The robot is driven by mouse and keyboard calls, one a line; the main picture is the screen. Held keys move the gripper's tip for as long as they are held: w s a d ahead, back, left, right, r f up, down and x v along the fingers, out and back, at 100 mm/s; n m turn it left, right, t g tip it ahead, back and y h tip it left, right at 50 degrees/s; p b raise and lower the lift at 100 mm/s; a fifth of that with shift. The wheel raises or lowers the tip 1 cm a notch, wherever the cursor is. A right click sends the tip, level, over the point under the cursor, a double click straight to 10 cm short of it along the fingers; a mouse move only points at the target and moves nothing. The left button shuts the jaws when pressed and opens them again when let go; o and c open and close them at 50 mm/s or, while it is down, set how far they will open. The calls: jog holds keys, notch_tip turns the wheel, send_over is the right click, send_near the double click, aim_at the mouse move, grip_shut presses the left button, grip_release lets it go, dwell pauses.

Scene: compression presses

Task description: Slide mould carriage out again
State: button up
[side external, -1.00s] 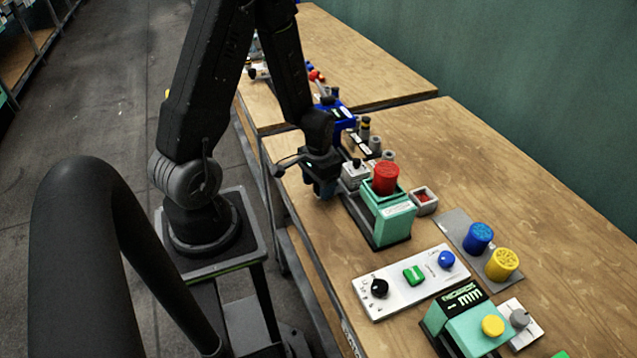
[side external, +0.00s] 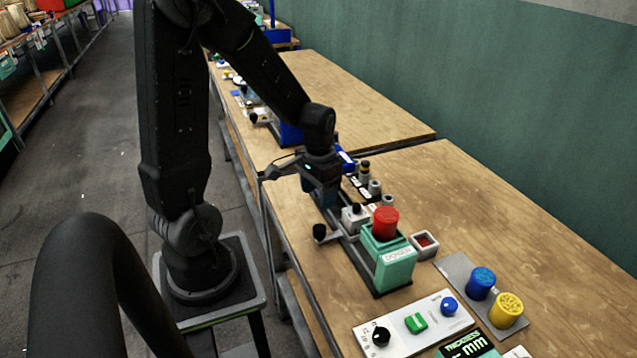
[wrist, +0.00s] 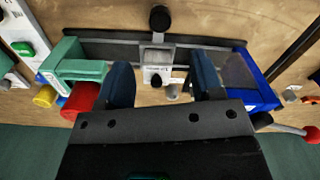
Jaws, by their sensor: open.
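The mould carriage (side external: 354,217) is a small pale grey block with a label and a dark knob on top. It sits on a dark rail between the green press (side external: 390,262) and a blue unit, outside the green press. Its arm ends in a black ball handle (side external: 320,233) toward the table's front edge. In the wrist view the carriage (wrist: 157,58) and ball handle (wrist: 160,19) show beyond my gripper (wrist: 160,66). The fingers are wide apart with nothing held. In the side view my gripper (side external: 324,195) is above and beyond the handle, apart from it.
A red knob (side external: 386,221) tops the green press. A small grey tray (side external: 425,243) stands beside it. A control panel (side external: 413,322) and blue and yellow knobs lie at lower right. The blue unit (wrist: 260,80) is right in the wrist view. Bare wood lies behind.

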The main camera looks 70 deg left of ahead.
jog(key=shift+r, duration=1.15)
jog(key=s+d+r+m+t, duration=0.1)
jog(key=s+d+r+t, duration=0.1)
jog(key=d+r, duration=0.5)
jog(key=s+d+r+m+t, duration=0.2)
jog(key=s+d+r+t, duration=0.1)
jog(key=d+r, duration=0.4)
jog(key=shift+s+d+r+t, duration=0.15)
jog(key=shift+s+d+t, duration=0.2)
jog(key=shift+s, duration=0.4)
